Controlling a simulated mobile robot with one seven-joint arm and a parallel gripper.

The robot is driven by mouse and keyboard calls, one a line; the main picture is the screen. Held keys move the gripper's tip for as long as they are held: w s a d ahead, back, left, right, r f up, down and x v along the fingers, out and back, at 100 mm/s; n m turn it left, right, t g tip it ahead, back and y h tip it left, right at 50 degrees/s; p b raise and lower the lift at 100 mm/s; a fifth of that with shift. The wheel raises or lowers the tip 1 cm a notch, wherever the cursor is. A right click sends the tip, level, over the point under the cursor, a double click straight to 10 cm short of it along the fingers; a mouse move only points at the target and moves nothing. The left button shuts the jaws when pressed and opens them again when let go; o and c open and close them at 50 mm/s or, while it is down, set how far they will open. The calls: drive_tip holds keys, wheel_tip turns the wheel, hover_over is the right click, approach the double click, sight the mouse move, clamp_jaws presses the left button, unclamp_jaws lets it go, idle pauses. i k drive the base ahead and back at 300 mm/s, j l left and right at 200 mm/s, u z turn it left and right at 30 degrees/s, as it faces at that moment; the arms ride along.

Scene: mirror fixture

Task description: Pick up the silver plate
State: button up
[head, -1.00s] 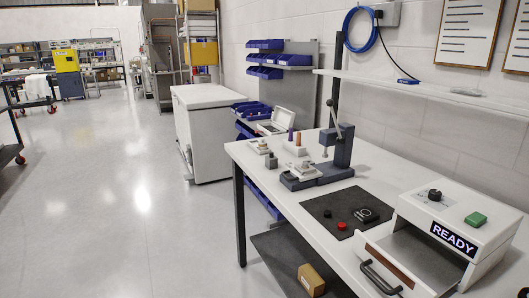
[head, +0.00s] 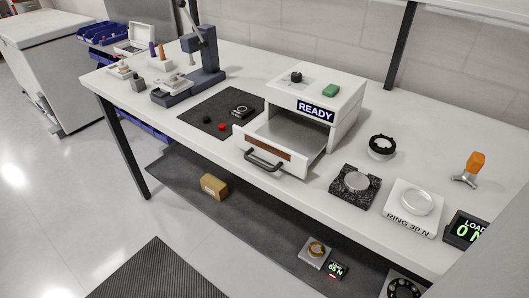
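Two pale silvery round pieces lie on the right half of the white workbench (head: 290,190) in the head view. One is a flat silver disc (head: 357,182) on a speckled black block. The other is a clear-looking round piece (head: 416,201) on a white base marked "RING 30 N". I cannot tell for certain which is the silver plate. My gripper is not in view.
A white "READY" box (head: 318,90) with an open, handled drawer (head: 275,146) stands mid-bench. A black ring (head: 382,146), an orange-handled tripod piece (head: 470,168) and a load display (head: 466,231) are to the right. A press (head: 205,55) stands at left.

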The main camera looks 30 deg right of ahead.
sight(180, 80)
drive_tip(key=i+j+z, duration=0.5)
drive_tip(key=i+j, duration=0.15)
drive_tip(key=i, duration=0.15)
